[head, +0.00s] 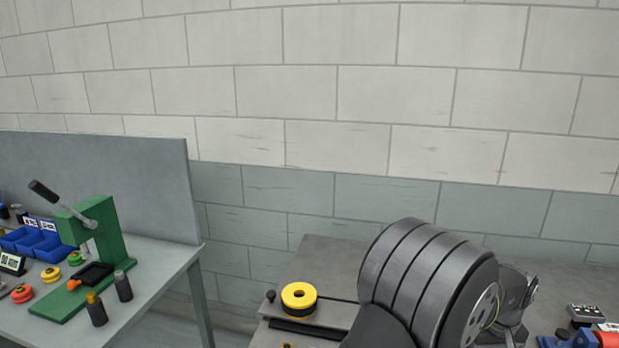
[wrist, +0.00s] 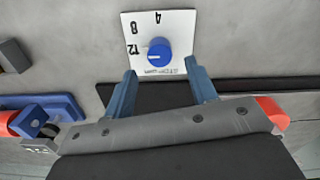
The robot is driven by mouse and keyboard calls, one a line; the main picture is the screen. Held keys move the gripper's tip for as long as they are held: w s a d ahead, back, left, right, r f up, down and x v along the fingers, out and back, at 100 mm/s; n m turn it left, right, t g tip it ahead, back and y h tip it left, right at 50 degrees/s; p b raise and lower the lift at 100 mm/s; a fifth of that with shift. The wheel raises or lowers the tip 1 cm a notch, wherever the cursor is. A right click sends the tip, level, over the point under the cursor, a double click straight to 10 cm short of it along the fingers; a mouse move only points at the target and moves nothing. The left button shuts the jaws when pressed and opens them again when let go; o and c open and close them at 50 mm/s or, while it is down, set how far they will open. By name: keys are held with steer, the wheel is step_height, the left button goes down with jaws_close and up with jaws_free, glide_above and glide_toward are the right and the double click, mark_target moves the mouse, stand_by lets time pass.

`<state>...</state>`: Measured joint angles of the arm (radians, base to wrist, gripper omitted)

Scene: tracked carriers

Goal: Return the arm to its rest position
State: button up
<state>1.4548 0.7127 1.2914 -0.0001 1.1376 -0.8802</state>
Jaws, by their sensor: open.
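My gripper (wrist: 160,70) shows in the wrist view with its two blue-grey fingers apart and nothing between them. Just beyond the fingertips is a white dial plate (wrist: 182,24) with a blue knob (wrist: 160,52) and the numbers 4, 8 and 12. I cannot tell if the fingers touch the plate. In the head view my dark arm (head: 430,280) is folded large over the right-hand bench, and my gripper is not clearly seen there.
A yellow and black ring (head: 299,296) lies on the right bench (head: 325,248). A dark block (head: 585,312) and red and blue parts (head: 608,337) are at far right. On the left table stand a green press (head: 107,235), blue bins (head: 38,243) and dark cylinders (head: 123,286).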

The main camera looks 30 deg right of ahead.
steer(key=shift+f, duration=2.35)
